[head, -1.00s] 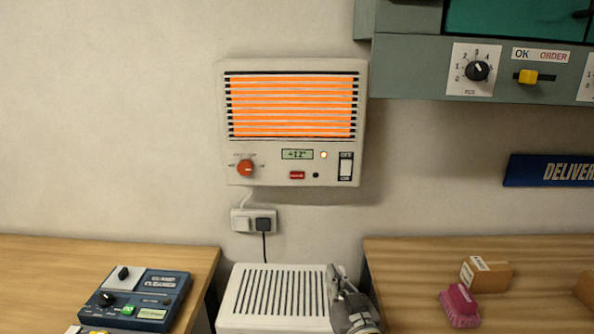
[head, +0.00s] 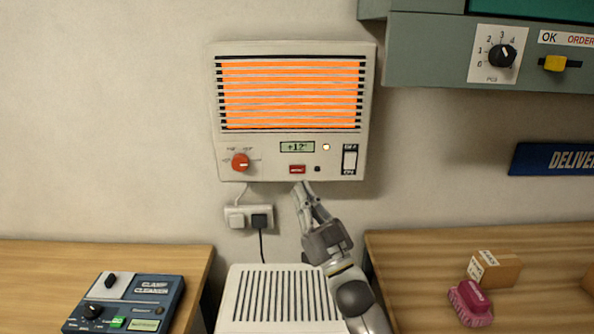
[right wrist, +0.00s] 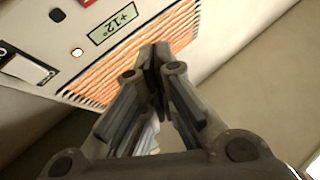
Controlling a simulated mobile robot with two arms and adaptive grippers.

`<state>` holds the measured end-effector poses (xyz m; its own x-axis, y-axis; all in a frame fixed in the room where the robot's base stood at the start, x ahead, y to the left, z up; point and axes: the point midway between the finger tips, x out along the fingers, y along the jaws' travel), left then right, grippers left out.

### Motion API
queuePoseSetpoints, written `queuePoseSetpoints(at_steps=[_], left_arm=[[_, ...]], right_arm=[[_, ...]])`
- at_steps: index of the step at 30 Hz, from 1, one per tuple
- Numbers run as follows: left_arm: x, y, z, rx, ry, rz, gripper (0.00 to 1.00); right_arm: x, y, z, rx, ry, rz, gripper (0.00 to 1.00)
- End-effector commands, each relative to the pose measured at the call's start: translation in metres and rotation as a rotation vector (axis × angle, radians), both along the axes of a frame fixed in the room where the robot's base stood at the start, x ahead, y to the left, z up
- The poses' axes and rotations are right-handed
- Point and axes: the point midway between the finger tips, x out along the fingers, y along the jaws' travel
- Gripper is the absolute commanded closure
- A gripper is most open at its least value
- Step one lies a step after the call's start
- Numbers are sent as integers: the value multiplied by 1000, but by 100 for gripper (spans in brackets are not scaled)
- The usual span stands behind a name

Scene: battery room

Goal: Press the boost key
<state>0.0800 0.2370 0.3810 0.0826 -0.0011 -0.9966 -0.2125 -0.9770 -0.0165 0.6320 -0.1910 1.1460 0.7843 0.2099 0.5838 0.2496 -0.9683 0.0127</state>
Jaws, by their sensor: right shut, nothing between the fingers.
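The red key (head: 297,169) sits on the lower panel of the wall heater (head: 368,110), below the display (head: 297,147) reading +12°. Its lettering is too small to read. My right gripper (head: 303,187) is shut and empty, with its fingertips just below the red key in the head view. Whether they touch the panel I cannot tell. In the right wrist view, the shut fingertips (right wrist: 157,52) show in front of the glowing grille (right wrist: 130,62), and the red key (right wrist: 87,2) shows at the top edge. My left gripper is not in view.
On the heater panel are an orange-red knob (head: 240,162), a small dark button (head: 317,169) and a white rocker switch (head: 349,162). A socket (head: 236,218) with a cable is below. A white slatted box (head: 240,292) stands between two wooden counters.

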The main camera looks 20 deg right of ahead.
Motion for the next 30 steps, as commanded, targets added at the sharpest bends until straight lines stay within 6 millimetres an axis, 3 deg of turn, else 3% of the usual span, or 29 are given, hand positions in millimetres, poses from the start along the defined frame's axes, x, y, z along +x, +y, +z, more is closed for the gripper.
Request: queuePoseSetpoints(at_steps=[5,18,30], left_arm=[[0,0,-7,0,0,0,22],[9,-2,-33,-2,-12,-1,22],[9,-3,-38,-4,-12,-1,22]], right_arm=[[11,-3,-2,-1,0,-1,100],[68,-19,-2,-1,0,0,100],[84,-24,0,0,1,0,100]])
